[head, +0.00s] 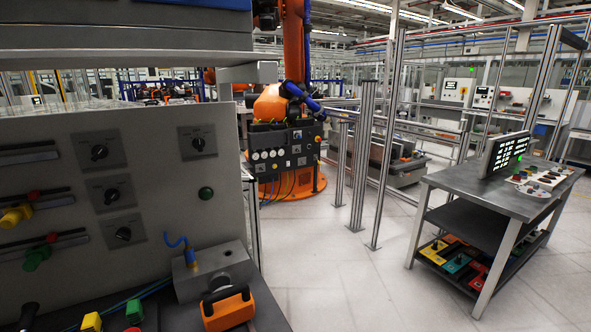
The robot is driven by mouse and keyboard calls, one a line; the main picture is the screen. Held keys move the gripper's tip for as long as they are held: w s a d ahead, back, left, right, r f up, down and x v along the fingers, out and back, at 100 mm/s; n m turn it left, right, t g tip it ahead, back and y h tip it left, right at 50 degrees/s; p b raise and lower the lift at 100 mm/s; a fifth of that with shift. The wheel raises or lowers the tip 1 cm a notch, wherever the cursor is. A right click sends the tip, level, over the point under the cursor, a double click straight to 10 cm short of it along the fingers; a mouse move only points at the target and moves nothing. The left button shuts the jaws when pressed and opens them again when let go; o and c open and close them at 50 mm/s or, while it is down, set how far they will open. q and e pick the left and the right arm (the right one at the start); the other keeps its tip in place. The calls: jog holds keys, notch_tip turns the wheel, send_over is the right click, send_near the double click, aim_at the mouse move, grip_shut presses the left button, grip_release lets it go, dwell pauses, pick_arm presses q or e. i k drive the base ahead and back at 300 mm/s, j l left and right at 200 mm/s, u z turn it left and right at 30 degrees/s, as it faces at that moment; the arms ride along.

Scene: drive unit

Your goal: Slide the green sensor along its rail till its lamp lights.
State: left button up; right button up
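The green sensor (37,257) sits on the lowest rail (70,241) of a grey panel at the left of the head view. A small red piece (52,238) is just above it on that rail; I cannot tell whether it is a lamp. A yellow sensor (14,215) sits on the rail above, partly cut off by the picture's left edge, with another red piece (34,195) near it. A dark green round button or lamp (206,193) is on the panel's right part and does not look lit. Neither gripper shows.
Several black rotary knobs are on the panel (160,200). Below it are a metal block with a blue hose (215,268), an orange-handled part (229,308), and yellow (91,322) and green (134,311) pieces.

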aim_at(35, 255)
jog(key=u, duration=1.75)
